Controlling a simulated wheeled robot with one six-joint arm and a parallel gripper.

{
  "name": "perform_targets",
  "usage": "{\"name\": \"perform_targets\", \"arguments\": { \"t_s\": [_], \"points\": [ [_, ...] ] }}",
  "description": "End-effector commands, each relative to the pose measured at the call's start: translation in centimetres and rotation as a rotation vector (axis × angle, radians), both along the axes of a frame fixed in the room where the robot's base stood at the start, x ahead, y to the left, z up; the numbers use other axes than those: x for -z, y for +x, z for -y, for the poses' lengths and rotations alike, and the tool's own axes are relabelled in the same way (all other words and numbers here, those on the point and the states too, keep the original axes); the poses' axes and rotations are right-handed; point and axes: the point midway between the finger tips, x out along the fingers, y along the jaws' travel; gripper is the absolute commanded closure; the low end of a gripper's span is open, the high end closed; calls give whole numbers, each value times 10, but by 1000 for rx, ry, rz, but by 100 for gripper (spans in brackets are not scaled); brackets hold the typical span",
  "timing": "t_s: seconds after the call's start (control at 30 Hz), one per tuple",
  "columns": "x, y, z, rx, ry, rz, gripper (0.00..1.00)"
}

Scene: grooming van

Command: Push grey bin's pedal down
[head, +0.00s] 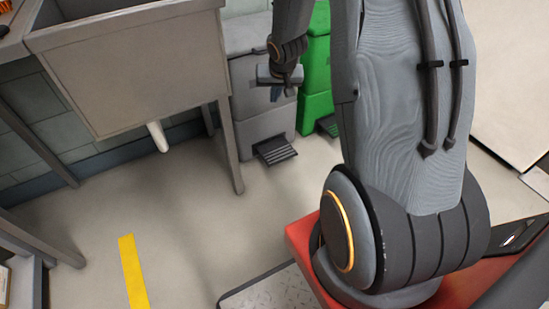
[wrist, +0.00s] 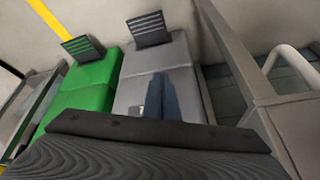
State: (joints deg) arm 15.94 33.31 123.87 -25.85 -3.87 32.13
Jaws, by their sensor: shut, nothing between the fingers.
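The grey bin (head: 262,122) stands on the floor beside the sink unit in the head view. Its dark ribbed pedal (head: 275,150) sticks out at the base of its front. My gripper (head: 283,92) is shut and empty, pointing down in front of the bin's upper part, above the pedal and apart from it. In the wrist view the grey bin (wrist: 192,84) fills the middle, with its pedal (wrist: 150,28) at the top. The gripper's closed fingers (wrist: 158,90) show in front of the bin's face. My arm hides part of the bin's top in the head view.
A green bin (head: 315,80) with its own pedal (head: 328,125) stands just right of the grey one. A sink unit (head: 140,65) with a leg (head: 232,145) stands close on the left. The floor in front of the grey pedal is clear.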

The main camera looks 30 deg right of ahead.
Motion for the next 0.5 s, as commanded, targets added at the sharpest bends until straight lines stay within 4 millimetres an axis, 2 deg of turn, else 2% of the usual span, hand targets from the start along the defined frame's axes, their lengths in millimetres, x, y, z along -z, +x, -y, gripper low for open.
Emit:
{"name": "perform_targets", "arguments": {
  "t_s": [0.03, 0.3, 0.5],
  "points": [
    [37, 16, 11, 18, 14, 23, 100],
    [162, 81, 52, 88, 120, 169, 100],
    [251, 113, 74, 130, 226, 260, 100]
  ]
}}
